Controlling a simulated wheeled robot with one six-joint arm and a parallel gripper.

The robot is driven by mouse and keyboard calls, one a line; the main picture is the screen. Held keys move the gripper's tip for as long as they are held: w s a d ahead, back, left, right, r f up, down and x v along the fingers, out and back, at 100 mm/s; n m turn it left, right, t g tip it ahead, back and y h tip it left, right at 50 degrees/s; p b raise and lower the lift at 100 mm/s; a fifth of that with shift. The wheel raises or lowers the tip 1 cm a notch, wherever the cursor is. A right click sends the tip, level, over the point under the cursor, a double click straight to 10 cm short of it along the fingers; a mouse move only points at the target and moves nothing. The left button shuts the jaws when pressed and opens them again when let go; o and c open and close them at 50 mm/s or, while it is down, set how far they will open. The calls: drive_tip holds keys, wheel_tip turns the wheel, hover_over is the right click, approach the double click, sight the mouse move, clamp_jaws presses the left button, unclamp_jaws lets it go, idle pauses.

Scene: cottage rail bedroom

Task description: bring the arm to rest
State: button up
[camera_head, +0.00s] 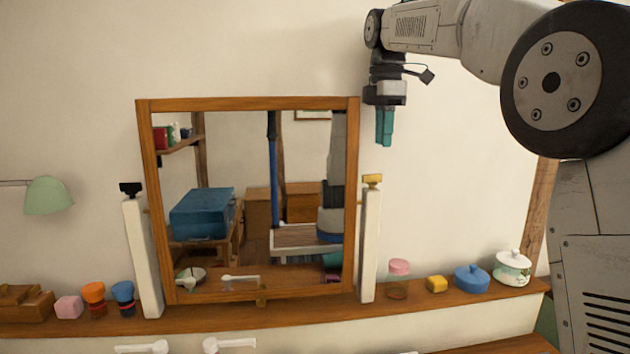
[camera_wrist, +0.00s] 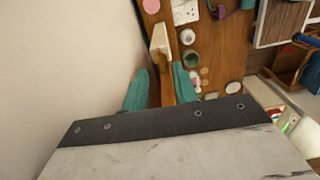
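My gripper (camera_head: 384,142) hangs from my raised arm at the upper right, with its teal fingers pointing down. In the head view it is just right of the mirror's top right corner and above the white right post (camera_head: 370,240), apart from the post's yellow top. The wrist view shows the two teal fingers of my gripper (camera_wrist: 160,88) spread apart, with nothing seen held. The mirror's wooden frame edge (camera_wrist: 164,75) shows between and below them. Whether the fingers stand clear of the wall cannot be told exactly.
The wood-framed mirror (camera_head: 354,200) stands on a wooden shelf (camera_head: 330,314). Right of it stand a pink-lidded jar (camera_head: 398,268), a yellow block (camera_head: 437,284), a blue lidded pot (camera_head: 472,279) and a white lidded pot (camera_head: 512,268). A green lamp (camera_head: 48,195) is at left. The upper wall is bare.

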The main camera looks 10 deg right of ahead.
drive_tip(key=s+d+f+m, duration=0.15)
drive_tip(key=s+m, duration=0.35)
drive_tip(key=s, duration=0.5)
drive_tip(key=s+f+m, duration=0.6)
drive_tip(key=s+f, duration=0.5)
drive_tip(key=s, duration=0.3)
drive_tip(key=s+d+f+m+t, duration=0.1)
drive_tip(key=s+f+m, duration=0.5)
drive_tip(key=s+f, duration=0.5)
drive_tip(key=s, duration=0.4)
drive_tip(key=shift+f+m, duration=0.3)
drive_tip(key=shift+f, duration=0.1)
drive_tip(key=shift+s, duration=0.1)
